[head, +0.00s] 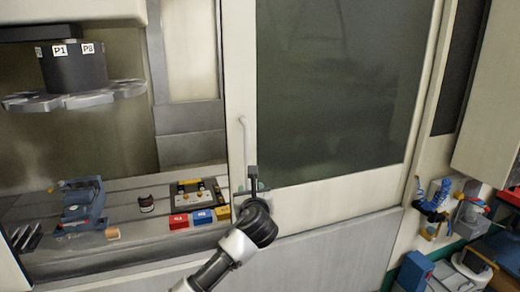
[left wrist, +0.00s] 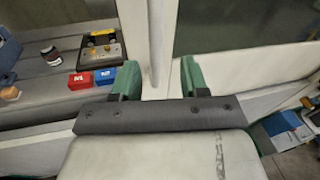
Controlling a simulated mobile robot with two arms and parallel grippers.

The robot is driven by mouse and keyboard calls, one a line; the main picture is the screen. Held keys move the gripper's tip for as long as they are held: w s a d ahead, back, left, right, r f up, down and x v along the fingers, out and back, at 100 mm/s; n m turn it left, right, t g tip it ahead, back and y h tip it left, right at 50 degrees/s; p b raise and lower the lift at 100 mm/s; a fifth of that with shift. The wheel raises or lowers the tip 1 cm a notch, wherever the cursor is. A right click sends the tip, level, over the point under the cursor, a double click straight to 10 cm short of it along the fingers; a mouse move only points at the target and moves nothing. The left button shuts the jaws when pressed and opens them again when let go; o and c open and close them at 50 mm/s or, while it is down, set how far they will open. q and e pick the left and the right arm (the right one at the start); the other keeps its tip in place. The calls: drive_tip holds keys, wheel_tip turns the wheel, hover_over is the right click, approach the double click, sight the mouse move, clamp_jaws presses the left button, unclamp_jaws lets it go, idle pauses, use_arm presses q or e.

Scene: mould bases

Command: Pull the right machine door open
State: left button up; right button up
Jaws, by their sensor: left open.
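The right machine door (head: 300,205) is a pale panel with a large dark window (head: 345,80). It covers the right part of the machine front in the head view. A slim vertical pale handle (head: 246,140) is on its left edge. My left gripper (head: 252,178) is at the handle's lower end, in front of the door's left edge. In the left wrist view its two green-lined fingers (left wrist: 157,78) are apart, with pale door surface between them. Whether the fingers touch the handle cannot be told. The handle's lower end is partly hidden by the gripper. My right gripper is not in view.
Left of the door the machine is open, with a tool turret (head: 75,70) above. A blue vise (head: 82,205), a dark jar (head: 146,203) and small red (head: 179,221) and blue (head: 202,217) boxes stand on the ledge. A cluttered bench (head: 450,265) is at right.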

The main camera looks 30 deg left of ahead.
use_arm(q)
drive_tip(key=m+y, duration=0.1)
approach(247, 161)
drive_tip(key=w, duration=0.1)
drive_tip(key=a, duration=0.1)
drive_tip(key=shift+t, duration=0.3)
drive_tip(key=p+x, duration=0.2)
drive_tip(key=x, duration=0.8)
drive_tip(key=shift+w+a+f+p, duration=0.15)
drive_tip(key=shift+w+a+p, duration=0.2)
drive_tip(key=shift+w, duration=0.25)
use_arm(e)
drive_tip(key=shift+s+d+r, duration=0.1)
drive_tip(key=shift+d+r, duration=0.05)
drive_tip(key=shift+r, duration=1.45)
use_arm(q)
clamp_jaws()
